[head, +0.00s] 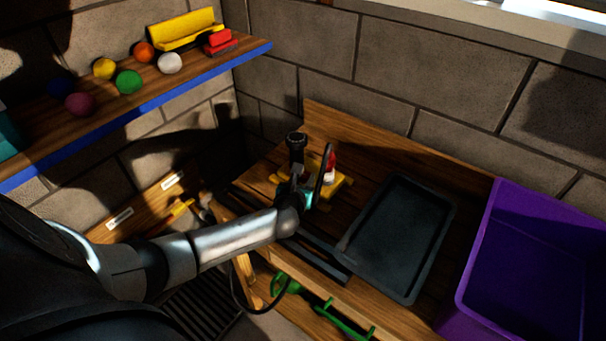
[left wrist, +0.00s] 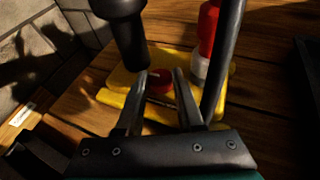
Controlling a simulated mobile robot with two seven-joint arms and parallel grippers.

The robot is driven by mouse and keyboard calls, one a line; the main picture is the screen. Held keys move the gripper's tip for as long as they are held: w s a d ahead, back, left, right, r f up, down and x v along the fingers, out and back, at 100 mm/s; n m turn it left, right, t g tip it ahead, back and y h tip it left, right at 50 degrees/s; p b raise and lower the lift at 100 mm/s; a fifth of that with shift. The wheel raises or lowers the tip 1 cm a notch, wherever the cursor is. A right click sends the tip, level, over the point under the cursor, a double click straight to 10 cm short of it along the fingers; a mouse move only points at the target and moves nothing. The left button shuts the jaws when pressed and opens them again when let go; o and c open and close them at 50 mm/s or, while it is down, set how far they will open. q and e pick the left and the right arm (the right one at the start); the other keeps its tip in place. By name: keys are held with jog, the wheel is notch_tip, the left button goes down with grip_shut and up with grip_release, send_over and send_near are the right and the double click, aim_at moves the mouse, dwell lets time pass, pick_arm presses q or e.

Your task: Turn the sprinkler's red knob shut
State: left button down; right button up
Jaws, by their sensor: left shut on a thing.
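The sprinkler's yellow base (head: 337,188) sits on the wooden bench near the back corner, mostly behind my left arm in the head view. The base also shows in the left wrist view (left wrist: 118,101). The low red knob (left wrist: 159,84) is on the base, between the fingers of my left gripper (left wrist: 161,76). The gripper is shut on the knob. In the head view my left gripper (head: 309,192) hides the knob. A red and white upright part (left wrist: 207,45) stands on the base, right of the knob. My right gripper is out of view.
A dark upright cylinder (left wrist: 122,28) stands close left of the knob. A black tray (head: 400,235) lies to the right, beside a purple bin (head: 530,260). A shelf (head: 200,82) with several coloured balls is at the upper left.

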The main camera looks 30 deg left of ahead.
pick_arm(q)
jog(key=c, duration=0.8)
grip_release()
jog(key=shift+s+d+r, duration=0.2)
jog(key=shift+s+r, duration=0.05)
jog(key=shift+s, duration=0.3)
jog(key=p+v, duration=0.4)
jog(key=v, duration=0.9)
jog(key=shift+f, duration=0.1)
jog(key=shift+s+d, duration=0.15)
jog(key=shift+s, duration=0.35)
